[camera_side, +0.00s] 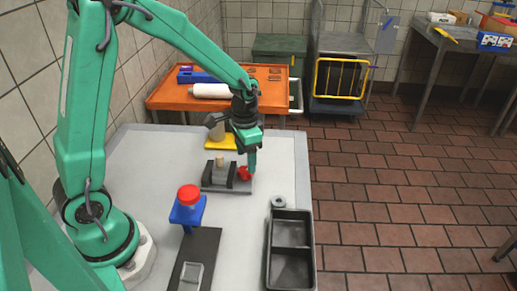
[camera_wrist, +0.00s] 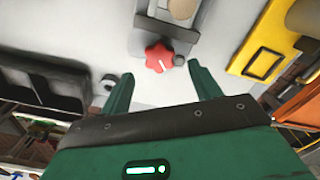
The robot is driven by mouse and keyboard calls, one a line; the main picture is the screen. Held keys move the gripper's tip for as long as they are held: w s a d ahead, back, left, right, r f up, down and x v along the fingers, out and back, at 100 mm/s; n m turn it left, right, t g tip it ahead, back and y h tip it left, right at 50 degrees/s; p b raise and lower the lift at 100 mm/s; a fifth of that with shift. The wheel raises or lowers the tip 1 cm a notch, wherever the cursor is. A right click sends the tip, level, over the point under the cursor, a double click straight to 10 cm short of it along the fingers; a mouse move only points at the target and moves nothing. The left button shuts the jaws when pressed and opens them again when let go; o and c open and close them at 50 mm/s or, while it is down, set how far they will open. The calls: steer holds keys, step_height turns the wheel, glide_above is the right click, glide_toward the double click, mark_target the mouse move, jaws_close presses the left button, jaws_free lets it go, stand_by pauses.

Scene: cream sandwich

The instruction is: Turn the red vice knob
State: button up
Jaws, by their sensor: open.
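The red vice knob (camera_side: 244,172) sits at the right end of the dark grey vice (camera_side: 219,187) on the light table. In the wrist view the red knob (camera_wrist: 159,57) is star-shaped with a white line on its face, and the vice (camera_wrist: 168,33) is behind it, partly cut off by the top edge. A light tan round piece (camera_side: 220,161) is held between the vice's jaws. My gripper (camera_side: 252,170) points down beside the knob. In the wrist view its two green fingers (camera_wrist: 160,76) are spread wide and empty, with the knob just beyond and between their tips.
A yellow block (camera_side: 221,142) stands behind the vice. A blue stand with a red top (camera_side: 188,196) is in front, by a dark plate (camera_side: 205,250). A black divided tray (camera_side: 290,270) and a grey ring (camera_side: 278,201) lie at right. The table (camera_side: 150,165) is clear left of the vice.

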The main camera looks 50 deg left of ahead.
mark_target(246, 170)
steer(key=shift+f, duration=2.05)
steer(key=shift+c, duration=0.4)
steer(key=c, duration=0.9)
steer(key=shift+m, duration=0.3)
steer(key=m, duration=0.6)
steer(key=shift+d+m, duration=0.1)
steer(key=shift+m, duration=0.3)
steer(key=m, duration=0.6)
steer(key=shift+s+r+m, duration=0.1)
steer(key=shift+m, duration=0.3)
